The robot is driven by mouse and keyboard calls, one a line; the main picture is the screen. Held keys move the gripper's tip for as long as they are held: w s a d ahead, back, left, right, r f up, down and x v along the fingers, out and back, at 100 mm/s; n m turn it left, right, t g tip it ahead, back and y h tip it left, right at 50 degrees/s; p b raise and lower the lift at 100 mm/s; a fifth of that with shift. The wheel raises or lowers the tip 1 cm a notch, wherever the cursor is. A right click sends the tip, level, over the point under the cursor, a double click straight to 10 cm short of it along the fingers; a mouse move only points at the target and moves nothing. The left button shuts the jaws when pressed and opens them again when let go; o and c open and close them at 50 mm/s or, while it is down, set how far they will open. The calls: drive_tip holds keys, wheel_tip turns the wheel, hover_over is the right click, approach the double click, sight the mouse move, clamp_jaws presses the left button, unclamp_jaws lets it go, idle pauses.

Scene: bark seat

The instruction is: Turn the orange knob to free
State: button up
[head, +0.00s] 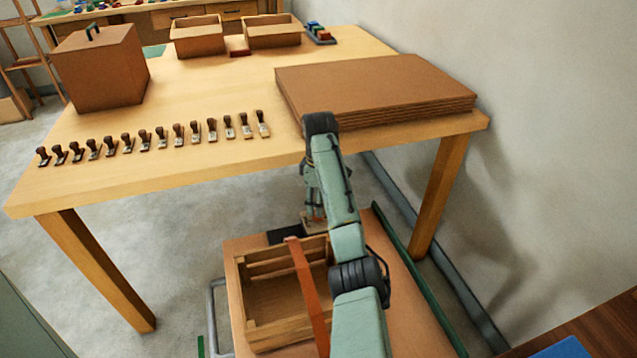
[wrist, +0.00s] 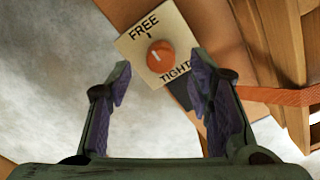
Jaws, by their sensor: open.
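The orange knob (wrist: 160,56) sits on a cream square plate (wrist: 128,46) in the wrist view. The plate reads FREE near its upper left edge and TIGHT near its lower right. A short pale line marks the knob; I cannot tell exactly which word it points to. My gripper (wrist: 161,78) is open, its purple-padded fingers one to each side of the knob in the picture. I see no contact with the knob. In the head view the plate (head: 313,222) shows small beneath my arm, and the knob is hidden.
A wooden crate (head: 257,333) with an orange strap (head: 306,290) stands beside the plate on a brown surface. A large table (head: 190,90) above and behind bears stamps, boxes and stacked cardboard (head: 375,85). A wall (head: 560,130) is at the right.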

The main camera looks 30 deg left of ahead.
wheel_tip(320, 180, up, 8)
drive_tip(key=shift+f, duration=0.25)
drive_tip(key=shift+s+f, duration=0.1)
drive_tip(key=shift+s, duration=0.05)
idle(0.5)
